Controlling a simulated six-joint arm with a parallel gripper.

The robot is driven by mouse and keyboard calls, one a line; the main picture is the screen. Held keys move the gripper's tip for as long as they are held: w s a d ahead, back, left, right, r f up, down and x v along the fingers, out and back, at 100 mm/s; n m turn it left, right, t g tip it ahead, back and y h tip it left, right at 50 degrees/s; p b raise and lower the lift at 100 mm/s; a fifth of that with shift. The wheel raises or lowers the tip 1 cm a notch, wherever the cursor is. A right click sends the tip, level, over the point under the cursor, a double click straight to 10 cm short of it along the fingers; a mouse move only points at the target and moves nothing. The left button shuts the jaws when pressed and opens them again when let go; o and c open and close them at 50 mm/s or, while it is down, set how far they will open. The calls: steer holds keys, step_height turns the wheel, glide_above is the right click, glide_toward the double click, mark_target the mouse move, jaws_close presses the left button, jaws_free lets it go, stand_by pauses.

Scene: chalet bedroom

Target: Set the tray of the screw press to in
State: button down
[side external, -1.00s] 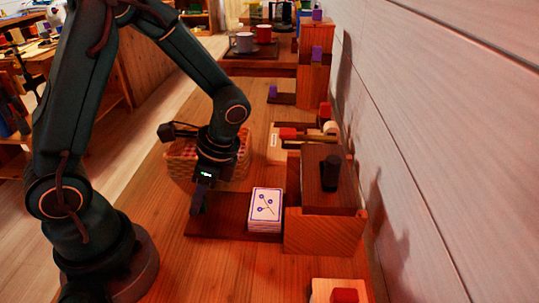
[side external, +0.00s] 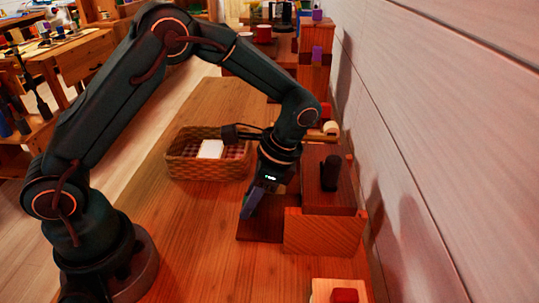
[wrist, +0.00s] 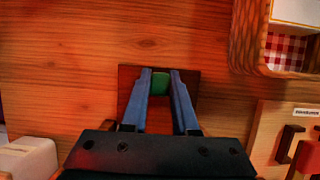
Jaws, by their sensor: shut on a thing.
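The screw press (side external: 325,232) is a wooden block with a dark top and a black knob (side external: 331,172), against the wall side. Its dark brown tray (side external: 256,230) sticks out a short way on the left of the press and also shows in the wrist view (wrist: 191,82). My gripper (side external: 246,215) is low over the tray. In the wrist view its blue fingers are shut on a small green piece (wrist: 160,84) at the tray, which looks like its handle. No card stack shows on the exposed tray; the gripper hides part of it.
A woven basket (side external: 180,164) with a checkered lining and a white item (side external: 211,149) stands behind and left of the gripper. A block with a red part (side external: 340,292) is at the front right. The wooden top left of the tray is clear.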

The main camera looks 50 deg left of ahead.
steer(key=shift+w+d, duration=0.25)
steer(key=shift+w, duration=0.05)
steer(key=c, duration=0.7)
jaws_free()
steer(key=shift+r, duration=0.1)
steer(key=shift+v, duration=2.5)
